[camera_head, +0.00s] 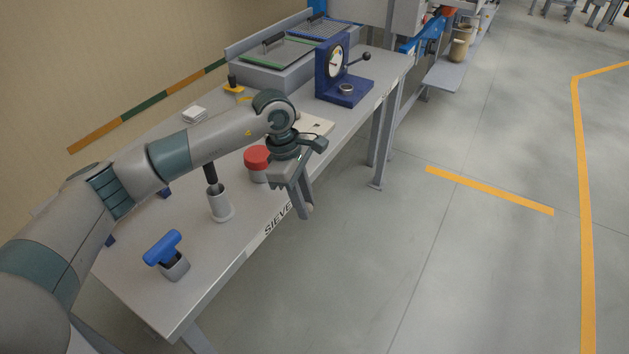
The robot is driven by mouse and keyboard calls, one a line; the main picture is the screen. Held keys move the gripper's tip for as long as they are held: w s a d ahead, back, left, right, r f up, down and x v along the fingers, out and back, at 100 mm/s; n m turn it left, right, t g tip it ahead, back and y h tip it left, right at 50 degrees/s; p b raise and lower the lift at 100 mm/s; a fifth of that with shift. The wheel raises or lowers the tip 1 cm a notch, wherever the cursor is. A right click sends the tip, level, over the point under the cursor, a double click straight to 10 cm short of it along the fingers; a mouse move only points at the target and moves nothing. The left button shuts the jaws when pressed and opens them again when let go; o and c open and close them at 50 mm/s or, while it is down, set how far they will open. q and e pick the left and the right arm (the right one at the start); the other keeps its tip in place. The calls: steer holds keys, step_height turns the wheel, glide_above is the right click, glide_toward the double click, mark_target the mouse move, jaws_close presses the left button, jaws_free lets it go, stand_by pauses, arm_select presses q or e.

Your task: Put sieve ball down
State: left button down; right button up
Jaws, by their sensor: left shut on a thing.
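My left gripper (303,208) reaches over the bench and points down at the bench's front edge, near the "SIEVE" lettering. It is shut on a small pale ball, the sieve ball (309,209), which shows only in part between the fingertips. The ball looks to be at or just beyond the front edge; I cannot tell its height against the bench top. The bench (205,262) is a long grey table. My right gripper is not in view.
A red-lidded jar (257,160) stands beside my left gripper. A dark-handled tool in a grey holder (219,205) and a blue T-handle piece (166,250) stand nearer. A blue dial gauge stand (337,75) stands farther along. Open floor lies to the right.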

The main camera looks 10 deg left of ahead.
arm_select(q)
steer(key=s+a+f+m+g+y, duration=0.1)
steer(key=s+a+f+m, duration=0.2)
steer(key=s+m, duration=0.5)
steer(key=s+a+f+m+g+y, duration=0.1)
steer(key=s+a+f+m, duration=0.3)
steer(key=s+m, duration=0.4)
steer(key=s+f, duration=0.1)
steer(key=s, duration=0.1)
steer(key=shift+s+f+g+y, duration=0.3)
steer(key=shift+s+f+g, duration=0.05)
steer(key=shift+s+g, duration=0.05)
